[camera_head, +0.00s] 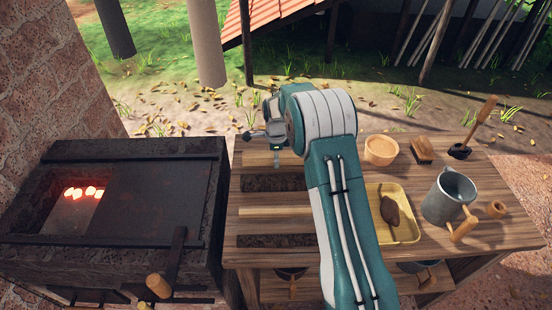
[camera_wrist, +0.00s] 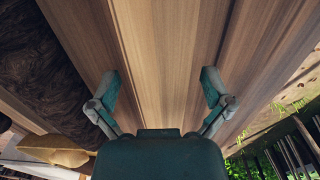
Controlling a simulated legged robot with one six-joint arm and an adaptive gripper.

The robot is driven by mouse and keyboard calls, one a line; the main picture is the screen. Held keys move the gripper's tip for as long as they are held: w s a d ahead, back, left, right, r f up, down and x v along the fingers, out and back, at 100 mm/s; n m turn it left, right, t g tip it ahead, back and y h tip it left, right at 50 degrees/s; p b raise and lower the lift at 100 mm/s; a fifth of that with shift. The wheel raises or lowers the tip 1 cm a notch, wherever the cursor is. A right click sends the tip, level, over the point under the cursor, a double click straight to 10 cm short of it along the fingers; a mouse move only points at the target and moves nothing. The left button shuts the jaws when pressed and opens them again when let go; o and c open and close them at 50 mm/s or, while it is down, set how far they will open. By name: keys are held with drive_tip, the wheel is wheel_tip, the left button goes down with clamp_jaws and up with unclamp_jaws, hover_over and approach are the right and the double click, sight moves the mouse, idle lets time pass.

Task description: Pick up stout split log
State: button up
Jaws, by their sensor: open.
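Two dark, rough, bark-like pieces lie on the plank table, a farther one (camera_head: 272,183) and a nearer one (camera_head: 277,240). A pale wooden strip (camera_head: 275,211) lies between them. I cannot tell which is the stout split log. My gripper (camera_head: 276,155) is over the far left part of the table, beyond the farther dark piece. A dark bark-like piece (camera_wrist: 45,60) shows there at the upper left, outside the fingers. My arm hides the table to the right of these pieces.
A stove (camera_head: 120,215) with a glowing opening stands left of the table (camera_head: 245,208). Right of my arm are a wooden bowl (camera_head: 381,152), a brush (camera_head: 423,150), a yellow tray (camera_head: 408,232) with a brown piece (camera_head: 390,209), and a metal can (camera_head: 447,198).

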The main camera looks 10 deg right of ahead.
drive_tip(key=c, duration=1.2)
drive_tip(key=shift+r, duration=0.1)
drive_tip(key=shift+r, duration=0.25)
wheel_tip(320, 180, up, 2)
drive_tip(key=shift+r, duration=0.15)
drive_tip(key=s+a+r, duration=0.6)
drive_tip(key=a, duration=0.1)
drive_tip(key=s+a+r, duration=0.3)
drive_tip(key=r, duration=0.1)
drive_tip(key=shift+a, duration=0.4)
